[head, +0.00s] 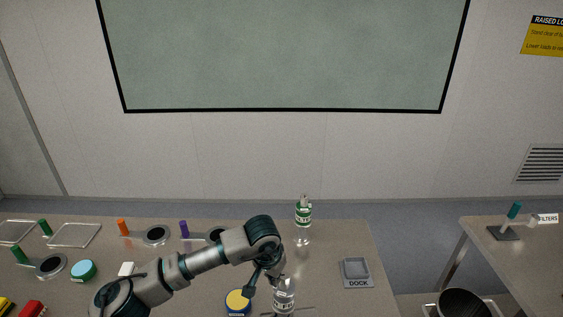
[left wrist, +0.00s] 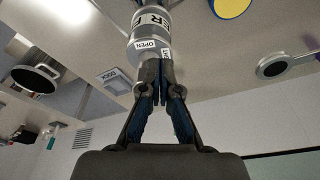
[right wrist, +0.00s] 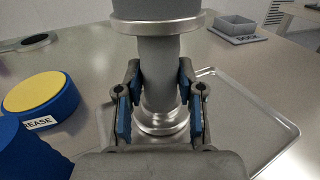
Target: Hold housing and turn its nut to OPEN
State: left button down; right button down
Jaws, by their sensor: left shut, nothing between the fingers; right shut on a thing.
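The housing (head: 284,299) stands upright at the front of the table, clear-grey with a white label. In the left wrist view its grey, cylindrical upper part (left wrist: 150,28) carries an OPEN label (left wrist: 150,44). My left gripper (left wrist: 160,62) is shut and empty, its fingertips right at the labelled end; I cannot tell whether they touch. In the right wrist view the housing's metal body (right wrist: 160,75) stands between the fingers of my right gripper (right wrist: 160,95), which is shut on it below a wide flange (right wrist: 160,23). I cannot make out the right gripper in the head view.
A metal tray (right wrist: 255,120) lies under the housing. A blue-yellow grease tin (head: 238,302) stands to its left, a grey dock (head: 357,272) to its right, and a green-labelled bottle (head: 303,215) behind. Several discs and coloured pegs fill the table's left. A second table (head: 520,248) stands right.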

pick_arm(q)
jog(key=shift+d, duration=0.25)
dwell(0.7)
jog(key=shift+s+d, duration=0.55)
jog(key=shift+d, duration=0.35)
jog(key=shift+d, duration=0.1)
jog(key=shift+s, duration=0.4)
notch_tip(320, 180, up, 6)
send_over(283, 284)
jog(key=s, duration=0.2)
